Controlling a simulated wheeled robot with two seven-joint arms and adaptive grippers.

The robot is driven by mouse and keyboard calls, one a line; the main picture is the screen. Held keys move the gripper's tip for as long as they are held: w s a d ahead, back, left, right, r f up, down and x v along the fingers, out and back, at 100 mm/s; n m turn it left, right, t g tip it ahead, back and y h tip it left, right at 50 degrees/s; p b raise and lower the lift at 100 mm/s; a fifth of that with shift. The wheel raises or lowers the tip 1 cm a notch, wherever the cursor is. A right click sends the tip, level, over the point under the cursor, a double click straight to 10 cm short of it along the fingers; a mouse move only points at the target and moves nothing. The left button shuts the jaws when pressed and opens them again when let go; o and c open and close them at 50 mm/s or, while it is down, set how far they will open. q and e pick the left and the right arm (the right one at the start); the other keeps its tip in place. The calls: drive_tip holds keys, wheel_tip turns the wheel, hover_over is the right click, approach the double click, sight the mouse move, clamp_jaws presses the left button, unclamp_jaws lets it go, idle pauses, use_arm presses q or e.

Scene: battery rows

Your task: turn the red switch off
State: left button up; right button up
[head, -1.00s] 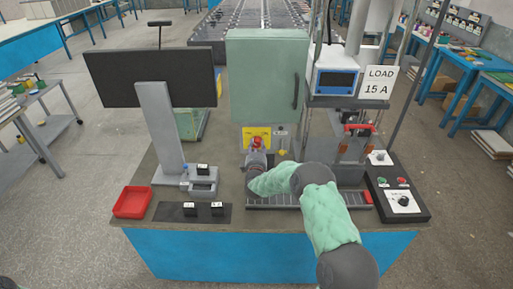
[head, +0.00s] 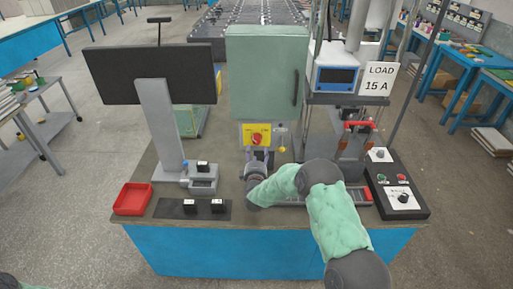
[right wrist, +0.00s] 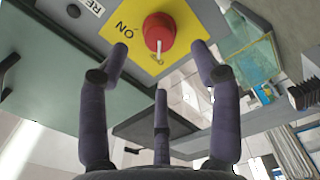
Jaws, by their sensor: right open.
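The red switch (head: 257,138) is a round knob on a yellow plate (head: 246,129) below the green cabinet. In the right wrist view the knob (right wrist: 162,30) bears a pale mark pointing down in the picture. An ON label stands left of the knob there; I cannot read a label at the mark. My right gripper (head: 257,162) is in front of and below the switch, its fingers pointing at the plate. In the right wrist view the gripper (right wrist: 160,62) is open and empty, its fingers spread around the knob's outline, apparently apart from it. My left gripper is out of view.
The green cabinet (head: 266,72) rises above the plate. A monitor (head: 150,75) and a red tray (head: 132,199) are at the left. A control box (head: 400,202) and a LOAD 15 A sign (head: 378,80) are at the right. A padlock-like yellow tag (head: 282,149) hangs beside the plate.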

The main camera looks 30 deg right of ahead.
drive_tip(key=v, duration=0.5)
drive_tip(key=shift+s+a, duration=0.2)
drive_tip(key=shift+s, duration=0.1)
drive_tip(key=shift+f, duration=0.1)
